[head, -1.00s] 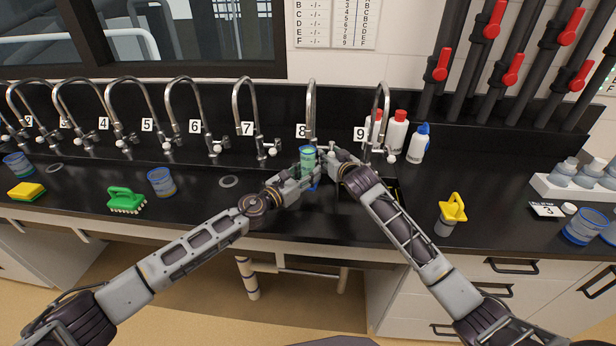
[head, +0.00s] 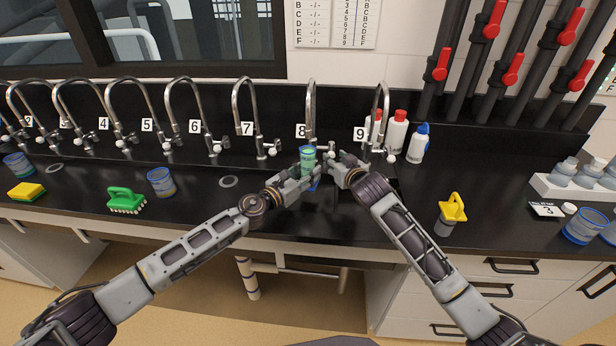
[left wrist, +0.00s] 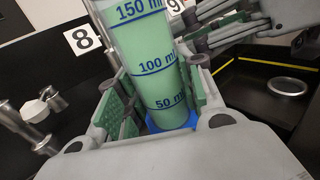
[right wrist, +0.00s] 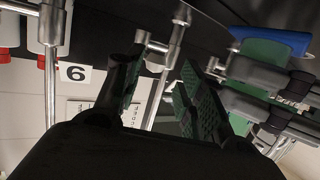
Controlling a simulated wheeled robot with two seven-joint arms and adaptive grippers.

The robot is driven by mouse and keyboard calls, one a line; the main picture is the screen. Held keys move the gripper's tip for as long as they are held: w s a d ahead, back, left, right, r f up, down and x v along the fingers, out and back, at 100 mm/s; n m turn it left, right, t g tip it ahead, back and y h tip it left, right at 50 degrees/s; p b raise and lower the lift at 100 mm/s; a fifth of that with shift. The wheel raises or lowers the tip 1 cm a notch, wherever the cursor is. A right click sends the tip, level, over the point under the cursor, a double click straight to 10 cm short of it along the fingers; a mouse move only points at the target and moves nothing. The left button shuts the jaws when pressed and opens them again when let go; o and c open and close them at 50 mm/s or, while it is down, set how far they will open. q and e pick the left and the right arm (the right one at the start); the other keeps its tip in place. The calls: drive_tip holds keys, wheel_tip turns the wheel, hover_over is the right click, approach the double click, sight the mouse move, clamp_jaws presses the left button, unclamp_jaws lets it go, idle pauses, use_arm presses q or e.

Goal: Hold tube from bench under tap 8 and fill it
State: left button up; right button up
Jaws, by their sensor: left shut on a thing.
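The tube (head: 308,156) is clear with blue markings and a blue base, held about upright below the spout of tap 8 (head: 311,95). Green liquid in it reaches at least the 150 ml mark in the left wrist view (left wrist: 155,75); its top is out of frame there. My left gripper (head: 304,170) is shut around the tube's lower part. My right gripper (head: 335,162) is open and empty, just right of the tube and in front of tap 8's handle (head: 330,143). In the right wrist view, its fingers (right wrist: 163,75) stand apart with tap metalwork visible beyond them.
Tap 9 (head: 383,110) and several bottles (head: 397,132) stand to the right, tap 7 (head: 245,110) to the left. A yellow-handled item (head: 453,207), a green brush (head: 126,200) and a blue-rimmed beaker (head: 161,182) are on the bench. The front bench between the arms is clear.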

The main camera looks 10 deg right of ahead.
drive_tip(key=shift+v, duration=1.05)
